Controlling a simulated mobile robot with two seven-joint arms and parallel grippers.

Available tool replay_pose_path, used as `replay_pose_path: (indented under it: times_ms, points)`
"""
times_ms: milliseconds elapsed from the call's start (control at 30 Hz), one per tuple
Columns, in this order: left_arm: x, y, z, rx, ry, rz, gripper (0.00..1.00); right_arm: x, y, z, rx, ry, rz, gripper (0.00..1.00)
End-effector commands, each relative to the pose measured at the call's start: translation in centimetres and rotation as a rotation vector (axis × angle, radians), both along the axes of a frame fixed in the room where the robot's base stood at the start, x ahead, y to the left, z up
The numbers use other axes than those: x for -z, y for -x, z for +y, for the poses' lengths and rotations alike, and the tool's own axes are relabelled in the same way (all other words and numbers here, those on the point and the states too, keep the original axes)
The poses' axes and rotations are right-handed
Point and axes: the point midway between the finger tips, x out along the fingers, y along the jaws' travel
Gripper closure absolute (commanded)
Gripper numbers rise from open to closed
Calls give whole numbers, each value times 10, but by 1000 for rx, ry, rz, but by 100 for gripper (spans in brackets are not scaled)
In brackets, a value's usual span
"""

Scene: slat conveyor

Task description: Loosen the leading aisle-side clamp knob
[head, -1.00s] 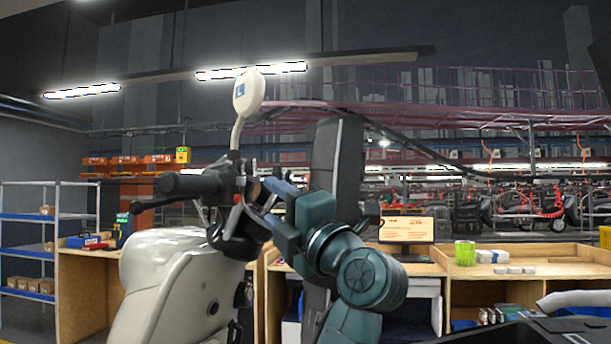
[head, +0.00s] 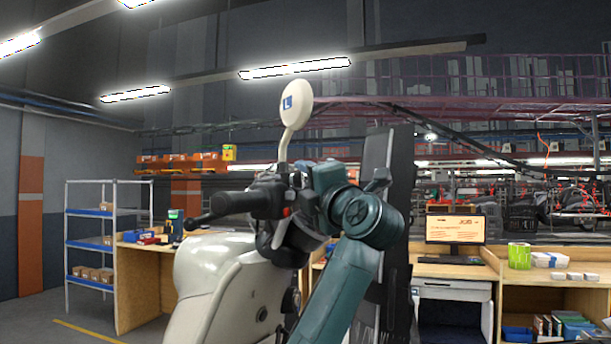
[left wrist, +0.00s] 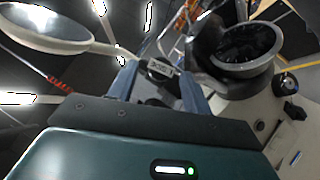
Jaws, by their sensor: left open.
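A cream scooter (head: 220,270) stands left of centre, its black handlebar grip (head: 235,203) pointing left and a round mirror (head: 297,103) marked L above it. My left gripper (head: 306,172) is at the handlebar, partly merged with its dark parts. In the left wrist view its two fingers (left wrist: 160,70) are apart, with a small dark part with a pale label (left wrist: 158,68) showing between or beyond them. I cannot tell whether they touch it. I cannot make out the clamp knob for certain in either view. My right gripper is not in view.
A dark upright panel (head: 397,190) stands behind my arm. Wooden benches with a monitor (head: 455,229) and a blue shelf rack (head: 90,240) are farther back.

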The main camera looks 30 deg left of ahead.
Motion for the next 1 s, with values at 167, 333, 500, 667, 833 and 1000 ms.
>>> replay_pose_path:
  times_ms: [167, 333, 500, 667, 833, 1000]
  points:
    - [-2, -4, 7, 1, 0, 1, 51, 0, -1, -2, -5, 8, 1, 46]
    - [-2, -5, 8, 1, 1, 0, 51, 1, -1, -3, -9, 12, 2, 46]
    - [-2, -4, 7, 1, 1, 0, 59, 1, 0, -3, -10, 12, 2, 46]
    - [-2, -4, 7, 1, 0, 0, 72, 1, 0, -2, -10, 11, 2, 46]
    - [-2, -4, 7, 1, 0, 0, 86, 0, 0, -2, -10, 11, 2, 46]
    - [-2, -4, 7, 1, 0, 1, 95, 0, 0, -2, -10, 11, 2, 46]
